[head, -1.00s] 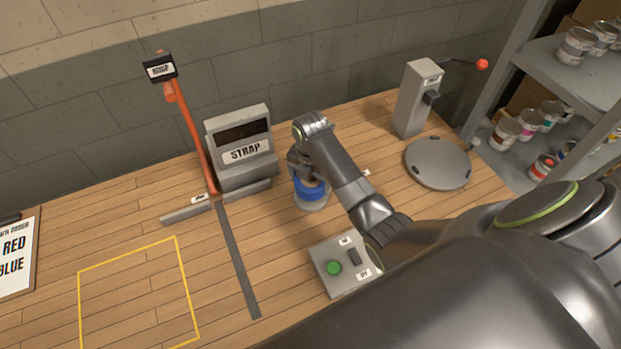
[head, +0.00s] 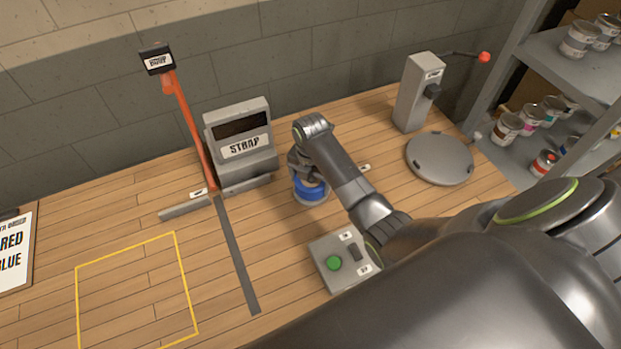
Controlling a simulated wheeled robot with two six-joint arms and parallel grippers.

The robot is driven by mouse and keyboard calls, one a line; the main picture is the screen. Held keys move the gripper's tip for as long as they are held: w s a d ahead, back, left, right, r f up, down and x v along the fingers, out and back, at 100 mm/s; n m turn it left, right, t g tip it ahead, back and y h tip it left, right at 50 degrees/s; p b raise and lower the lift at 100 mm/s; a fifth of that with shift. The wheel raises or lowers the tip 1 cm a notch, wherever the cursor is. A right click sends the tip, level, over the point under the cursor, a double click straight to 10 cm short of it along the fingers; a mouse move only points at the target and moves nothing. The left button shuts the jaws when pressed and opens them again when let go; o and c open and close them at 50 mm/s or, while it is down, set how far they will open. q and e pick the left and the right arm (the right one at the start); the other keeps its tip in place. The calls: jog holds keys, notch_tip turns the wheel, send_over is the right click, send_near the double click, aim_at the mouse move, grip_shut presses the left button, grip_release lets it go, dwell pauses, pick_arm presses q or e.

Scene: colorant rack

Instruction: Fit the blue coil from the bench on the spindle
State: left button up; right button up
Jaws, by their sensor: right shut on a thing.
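The blue coil (head: 311,189) is in the middle of the head view, on the bench to the right of the STRAP machine. My right gripper (head: 307,176) comes down on it from above and is shut on it. A grey round base (head: 311,202) shows just under the coil's lower edge. The gripper covers the coil's top and middle, so I cannot make out a spindle there or tell whether the coil touches the base. My left gripper is not in view.
The STRAP machine (head: 239,143) and an orange lever (head: 188,130) stand to the left. A control box with a green button (head: 334,263) is in front. A grey round plate (head: 440,158) and lever post (head: 415,95) are to the right. The yellow-outlined area is empty.

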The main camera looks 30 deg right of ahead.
jog(key=shift+f+b, duration=0.3)
jog(key=shift+f, duration=0.35)
jog(key=o, duration=1)
jog(key=shift+r, duration=0.15)
